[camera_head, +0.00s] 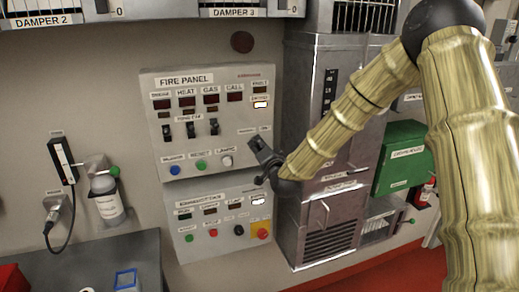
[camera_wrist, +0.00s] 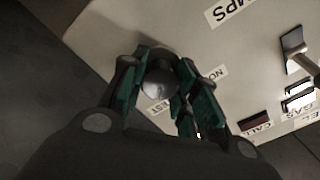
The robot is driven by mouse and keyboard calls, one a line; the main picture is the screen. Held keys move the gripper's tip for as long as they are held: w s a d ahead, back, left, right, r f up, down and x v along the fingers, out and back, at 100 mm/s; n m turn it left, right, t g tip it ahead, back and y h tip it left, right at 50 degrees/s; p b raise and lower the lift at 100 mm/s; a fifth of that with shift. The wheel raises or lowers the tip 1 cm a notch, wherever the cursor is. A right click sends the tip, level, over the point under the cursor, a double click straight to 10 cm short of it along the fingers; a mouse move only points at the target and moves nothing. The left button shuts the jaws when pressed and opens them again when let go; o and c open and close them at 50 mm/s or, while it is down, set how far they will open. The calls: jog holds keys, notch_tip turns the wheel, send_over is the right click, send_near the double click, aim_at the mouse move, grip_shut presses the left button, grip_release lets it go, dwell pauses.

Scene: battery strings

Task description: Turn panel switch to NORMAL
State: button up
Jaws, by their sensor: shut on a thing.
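The grey fire panel (camera_head: 190,80) is on the wall in the head view, left of my arm. My gripper (camera_head: 262,155) is at the panel's lower right edge and covers the switch there. In the wrist view, a round metallic switch knob (camera_wrist: 159,82) sits between the dark green fingers of my gripper (camera_wrist: 163,70), which are shut on it. A label starting "NO" (camera_wrist: 214,76) and one reading "TEST" (camera_wrist: 157,107) are beside the knob, seen upside down and partly hidden. I cannot tell which way the knob points.
A toggle switch (camera_wrist: 293,50) is at the right of the wrist view. Below the fire panel is a second panel (camera_head: 205,222) with buttons and a red knob. A metal cabinet (camera_head: 300,115) stands close on the right, with a green box (camera_head: 402,160) beyond it.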

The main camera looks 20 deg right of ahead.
jog(key=n+b, duration=0.1)
jog(key=b, duration=0.1)
jog(key=n+b, duration=0.2)
jog(key=shift+f+n, duration=0.3)
jog(key=n+b, duration=1)
jog(key=shift+n, duration=0.3)
jog(key=shift+r+n+b, duration=0.1)
jog(key=shift+n+b, duration=1)
jog(key=shift+n, duration=0.5)
jog(key=o, duration=1)
jog(key=shift+c, duration=0.2)
jog(key=shift+s, duration=0.15)
